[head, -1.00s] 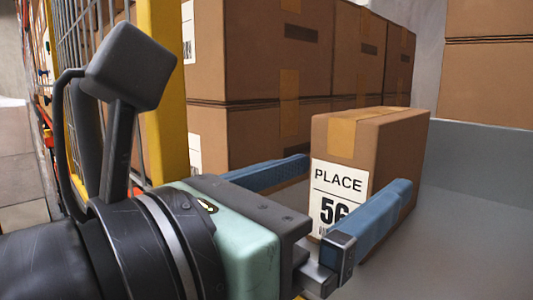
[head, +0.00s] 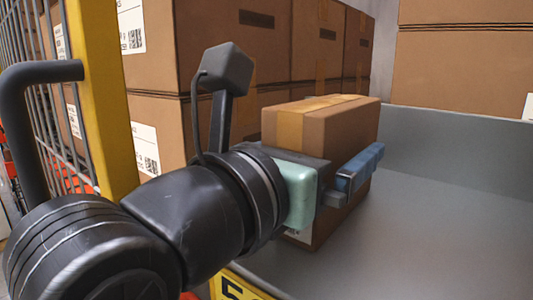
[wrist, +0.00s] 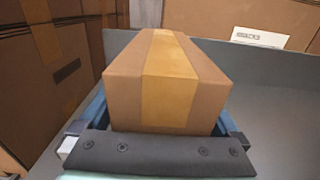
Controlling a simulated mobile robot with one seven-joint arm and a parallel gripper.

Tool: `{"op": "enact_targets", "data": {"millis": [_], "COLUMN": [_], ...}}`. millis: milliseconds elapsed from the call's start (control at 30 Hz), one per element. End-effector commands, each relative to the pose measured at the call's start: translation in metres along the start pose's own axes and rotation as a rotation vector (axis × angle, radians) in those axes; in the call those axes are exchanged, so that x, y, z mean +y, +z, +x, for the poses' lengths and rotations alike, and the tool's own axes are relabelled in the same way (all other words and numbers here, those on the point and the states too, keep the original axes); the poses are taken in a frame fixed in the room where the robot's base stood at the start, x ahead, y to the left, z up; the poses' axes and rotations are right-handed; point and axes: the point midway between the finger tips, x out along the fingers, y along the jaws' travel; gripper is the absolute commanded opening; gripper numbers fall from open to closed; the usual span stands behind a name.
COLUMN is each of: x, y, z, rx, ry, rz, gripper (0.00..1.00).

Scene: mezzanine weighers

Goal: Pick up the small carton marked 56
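The small carton (head: 345,127) is brown with a tan tape strip over its top. It stands upright on the grey surface. Its label, which read 56 a second ago, is almost wholly hidden behind my gripper; only a bit of its lower edge shows. My gripper (head: 340,165) is level, with one blue finger along the carton's right side; the other finger is hidden in the head view. In the wrist view the carton (wrist: 165,85) sits between both blue fingers, which are spread wide near the ends of the dark palm. Firm contact does not show.
Large stacked cartons (head: 232,45) stand close on the left and behind. Another large carton (head: 465,50) is at the back right. A yellow post (head: 100,100) and wire mesh stand at left. The grey surface (head: 430,220) is clear to the right, with a raised grey wall (head: 460,140) behind.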

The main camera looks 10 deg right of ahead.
Motion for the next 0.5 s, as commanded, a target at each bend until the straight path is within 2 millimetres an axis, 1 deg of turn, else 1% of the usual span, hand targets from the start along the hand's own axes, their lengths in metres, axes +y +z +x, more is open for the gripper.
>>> {"op": "enact_targets", "data": {"millis": [33, 67, 200, 467, 500], "x": [0.0000, 0.0000, 0.0000, -0.0002, -0.0002], "y": [0.0000, 0.0001, 0.0001, -0.0001, -0.0001], "z": [-0.0002, -0.0003, -0.0004, -0.0003, -0.0003], "rx": [0.000, 0.000, 0.000, 0.001, 0.001], "ry": [0.000, 0.000, 0.000, 0.000, 0.000], "rz": [0.000, 0.000, 0.000, 0.000, 0.000], "gripper": [0.87, 0.82, 0.57, 0.10, 0.03]}}
